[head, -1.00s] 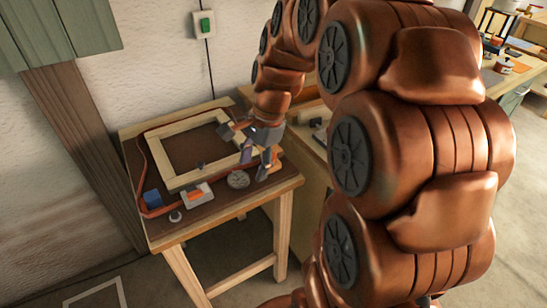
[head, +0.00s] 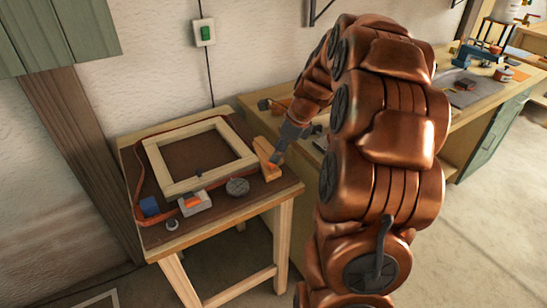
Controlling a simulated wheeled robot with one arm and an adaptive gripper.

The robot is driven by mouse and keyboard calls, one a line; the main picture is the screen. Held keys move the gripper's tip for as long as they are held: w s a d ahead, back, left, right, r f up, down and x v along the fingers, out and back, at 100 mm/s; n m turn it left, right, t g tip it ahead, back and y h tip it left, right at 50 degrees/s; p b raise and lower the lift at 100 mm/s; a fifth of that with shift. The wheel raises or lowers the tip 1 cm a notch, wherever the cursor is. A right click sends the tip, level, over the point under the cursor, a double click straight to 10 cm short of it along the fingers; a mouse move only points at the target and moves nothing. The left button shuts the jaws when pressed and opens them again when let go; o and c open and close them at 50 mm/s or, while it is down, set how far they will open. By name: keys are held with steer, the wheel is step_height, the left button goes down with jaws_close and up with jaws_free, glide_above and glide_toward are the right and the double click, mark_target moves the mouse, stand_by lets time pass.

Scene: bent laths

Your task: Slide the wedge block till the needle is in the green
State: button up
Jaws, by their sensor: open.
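A pale wooden frame (head: 178,187) lies on the small table, with a reddish-brown band (head: 140,178) running around it. A light wooden block (head: 263,150), apparently the wedge block, sits at the table's right side near the frame's right corner. My gripper (head: 275,158) is open, low at the block's right side; its fingers are small and dark, and I cannot tell whether they touch the block. A small pale device with an orange part (head: 193,201) lies at the frame's front edge, perhaps the gauge. No needle or green zone can be made out.
A round dark grey disc (head: 237,187) lies in front of the frame. A blue block (head: 150,206) and a small pale ring (head: 172,224) are at the front left. A longer workbench (head: 400,132) adjoins on the right, and the wall is behind.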

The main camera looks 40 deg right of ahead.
steer(key=shift+x, duration=1.9)
steer(key=shift+s, duration=0.1)
steer(key=shift+c, duration=0.3)
jaws_close()
